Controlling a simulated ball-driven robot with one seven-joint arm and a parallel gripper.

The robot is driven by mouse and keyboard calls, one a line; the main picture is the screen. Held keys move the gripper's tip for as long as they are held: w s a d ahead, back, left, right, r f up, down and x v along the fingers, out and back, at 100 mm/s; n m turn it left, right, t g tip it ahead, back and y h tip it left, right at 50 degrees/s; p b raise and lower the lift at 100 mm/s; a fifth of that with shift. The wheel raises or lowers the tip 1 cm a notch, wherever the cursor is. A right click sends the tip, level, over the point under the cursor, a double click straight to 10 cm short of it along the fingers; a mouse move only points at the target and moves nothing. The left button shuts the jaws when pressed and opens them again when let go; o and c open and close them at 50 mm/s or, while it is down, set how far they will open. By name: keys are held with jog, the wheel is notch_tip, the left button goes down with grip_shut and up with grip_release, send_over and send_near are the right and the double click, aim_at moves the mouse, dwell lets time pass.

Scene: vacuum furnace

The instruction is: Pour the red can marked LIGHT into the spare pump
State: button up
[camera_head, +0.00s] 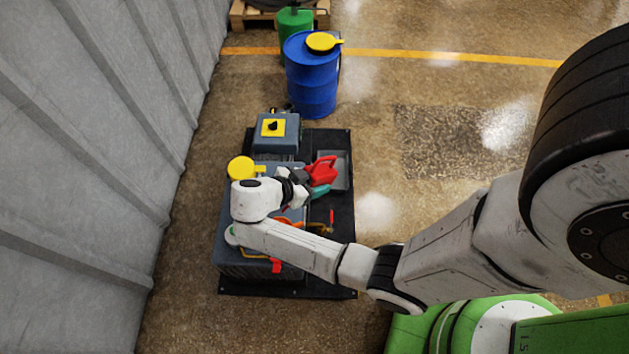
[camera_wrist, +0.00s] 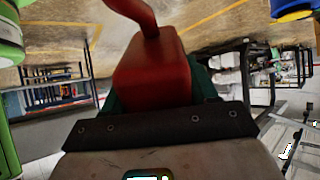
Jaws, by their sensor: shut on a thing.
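A red can (camera_head: 325,167) is held in my gripper (camera_head: 314,187), above the right side of a grey-blue pump (camera_head: 235,262) on a black base. In the wrist view the can (camera_wrist: 153,78) sits between the teal fingers, with its curved spout or handle rising at the top. No marking can be read on it. It appears tilted in the head view. A yellow funnel (camera_head: 240,168) is at the pump's upper left. My arm hides much of the pump, so I cannot tell where its filling opening is.
A grey tray (camera_head: 340,180) lies on the black base (camera_head: 342,262), right of the pump. A blue drum (camera_head: 311,85) with another yellow funnel (camera_head: 322,41) stands behind, before a green container (camera_head: 294,22). A ribbed wall (camera_head: 90,150) bounds the left. Floor at right is open.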

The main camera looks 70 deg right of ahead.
jog(key=shift+w+a+r+g+h+b, duration=0.25)
jog(key=shift+a+r+g+h+b, duration=0.2)
jog(key=shift+r+h+b, duration=0.3)
jog(key=shift+w+a+r+g+h+b, duration=0.25)
jog(key=shift+a+r+g+h+b, duration=0.2)
jog(key=shift+r+h, duration=0.35)
dwell(0.4)
jog(key=shift+r+p, duration=0.1)
jog(key=shift+p, duration=0.25)
jog(key=shift+d+p, duration=0.15)
jog(key=shift+p, duration=0.75)
